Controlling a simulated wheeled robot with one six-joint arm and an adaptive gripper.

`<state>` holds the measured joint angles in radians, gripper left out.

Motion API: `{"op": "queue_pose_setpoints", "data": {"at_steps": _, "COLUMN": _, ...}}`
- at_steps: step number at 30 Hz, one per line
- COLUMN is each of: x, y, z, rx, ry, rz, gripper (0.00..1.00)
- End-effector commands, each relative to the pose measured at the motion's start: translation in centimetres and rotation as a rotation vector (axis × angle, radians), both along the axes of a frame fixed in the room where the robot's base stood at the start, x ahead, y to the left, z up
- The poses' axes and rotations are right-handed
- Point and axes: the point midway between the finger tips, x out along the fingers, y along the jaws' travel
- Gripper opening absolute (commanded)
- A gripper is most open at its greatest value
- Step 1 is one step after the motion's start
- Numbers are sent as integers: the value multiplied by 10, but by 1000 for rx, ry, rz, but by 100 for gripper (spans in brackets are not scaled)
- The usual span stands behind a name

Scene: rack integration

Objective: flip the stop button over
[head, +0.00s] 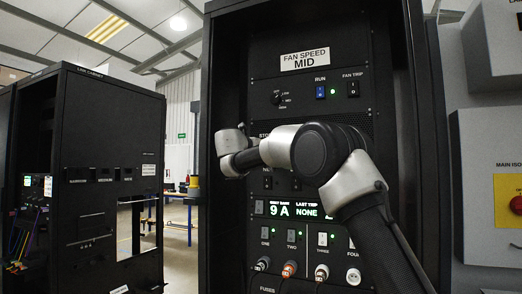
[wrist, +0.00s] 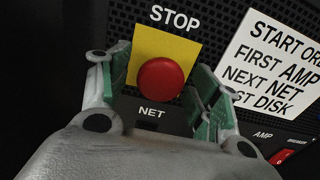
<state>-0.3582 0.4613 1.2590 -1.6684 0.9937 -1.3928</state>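The stop button is a red round mushroom button (wrist: 161,80) on a yellow plate (wrist: 165,45) under the word STOP in the wrist view. My gripper (wrist: 163,84) is open, with its green-padded fingers to the left and right of the button. A gap shows between the pads and the button, so I see no grip on it. In the head view my arm hides the button, and only part of the STOP label (head: 264,135) shows beside my wrist.
A NET label (wrist: 151,112) lies just below the button. A white start order card (wrist: 268,65) and a red AMP switch (wrist: 283,156) are to the right. The black rack (head: 224,60) carries a FAN SPEED panel above and a lit display (head: 285,210) below, with plugged cables.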

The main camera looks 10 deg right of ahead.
Motion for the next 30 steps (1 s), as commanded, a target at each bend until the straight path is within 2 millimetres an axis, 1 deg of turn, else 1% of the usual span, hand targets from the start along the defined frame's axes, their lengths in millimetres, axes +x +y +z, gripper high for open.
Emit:
{"op": "queue_pose_setpoints", "data": {"at_steps": 5, "x": 0, "y": 0, "z": 0, "rx": 0, "ry": 0, "rz": 0, "gripper": 63}}
{"op": "queue_pose_setpoints", "data": {"at_steps": 8, "x": -5, "y": 4, "z": 1, "rx": 0, "ry": 0, "rz": 1, "gripper": 63}}
{"op": "queue_pose_setpoints", "data": {"at_steps": 11, "x": -18, "y": 13, "z": 1, "rx": 1, "ry": -1, "rz": 2, "gripper": 63}}
{"op": "queue_pose_setpoints", "data": {"at_steps": 18, "x": -62, "y": 46, "z": 1, "rx": 1, "ry": -1, "rz": 4, "gripper": 63}}
{"op": "queue_pose_setpoints", "data": {"at_steps": 21, "x": -77, "y": 57, "z": 0, "rx": 0, "ry": 0, "rz": 3, "gripper": 63}}
{"op": "queue_pose_setpoints", "data": {"at_steps": 25, "x": -91, "y": 67, "z": 0, "rx": 0, "ry": 0, "rz": 2, "gripper": 63}}
{"op": "queue_pose_setpoints", "data": {"at_steps": 30, "x": -97, "y": 71, "z": 0, "rx": 0, "ry": 0, "rz": 0, "gripper": 63}}
